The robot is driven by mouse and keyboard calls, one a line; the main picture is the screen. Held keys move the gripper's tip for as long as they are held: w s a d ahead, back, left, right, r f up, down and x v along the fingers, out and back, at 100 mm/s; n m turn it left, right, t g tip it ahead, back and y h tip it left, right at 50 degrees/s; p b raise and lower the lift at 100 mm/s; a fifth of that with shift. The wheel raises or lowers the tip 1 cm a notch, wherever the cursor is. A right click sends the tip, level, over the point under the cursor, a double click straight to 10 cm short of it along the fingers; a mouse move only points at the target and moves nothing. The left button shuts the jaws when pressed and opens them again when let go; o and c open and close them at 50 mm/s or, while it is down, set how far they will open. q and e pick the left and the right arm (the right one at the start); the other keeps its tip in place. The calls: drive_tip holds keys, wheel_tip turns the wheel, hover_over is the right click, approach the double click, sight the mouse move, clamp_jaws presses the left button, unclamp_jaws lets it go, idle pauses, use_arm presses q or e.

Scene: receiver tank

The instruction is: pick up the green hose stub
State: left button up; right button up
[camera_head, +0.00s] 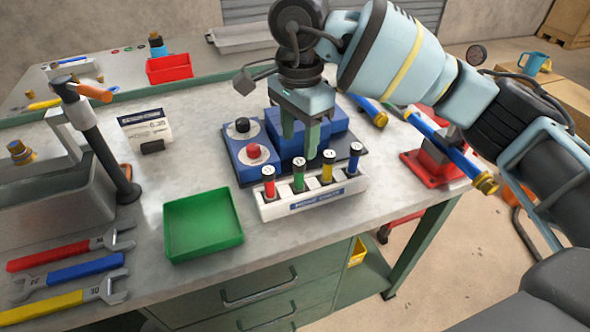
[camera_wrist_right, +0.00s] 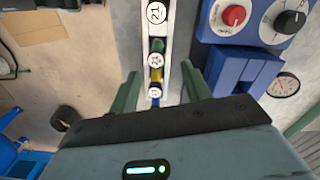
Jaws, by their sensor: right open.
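The green hose stub (camera_head: 298,175) stands upright with a pale numbered cap in a white rack (camera_head: 312,199), between a red stub (camera_head: 268,183) and a yellow stub (camera_head: 327,168). A blue stub (camera_head: 353,160) stands at the rack's right end. My right gripper (camera_head: 300,143) is open and empty, fingers pointing down, above and behind the rack in the head view. In the right wrist view the green stub (camera_wrist_right: 157,45) shows beyond the fingertips (camera_wrist_right: 161,82), not between them; yellow and blue stubs are nearer. My left gripper is out of view.
A blue block with red and black knobs (camera_head: 252,153) stands close behind the rack. A green tray (camera_head: 203,224) lies left of it, with several wrenches (camera_head: 70,268) further left. A red vise-like stand (camera_head: 434,160) is to the right. Bare bench lies around the tray.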

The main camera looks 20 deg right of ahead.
sight(299, 161)
drive_tip(key=shift+w+d+r, duration=0.1)
drive_tip(key=shift+w, duration=0.05)
drive_tip(key=shift+s, duration=0.75)
drive_tip(key=shift+w+f, duration=0.15)
drive_tip(key=shift+f, duration=0.75)
drive_tip(key=shift+w+f, duration=0.1)
drive_tip(key=shift+f, duration=0.15)
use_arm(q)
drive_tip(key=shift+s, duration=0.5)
use_arm(e)
drive_tip(key=shift+f, duration=0.1)
drive_tip(key=shift+f, duration=0.3)
wheel_tip(299, 161, down, 4)
drive_tip(key=shift+f+p, duration=0.15)
drive_tip(key=shift+p, duration=0.15)
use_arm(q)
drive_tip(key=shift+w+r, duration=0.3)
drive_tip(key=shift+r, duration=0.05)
use_arm(e)
drive_tip(key=shift+c, duration=0.5)
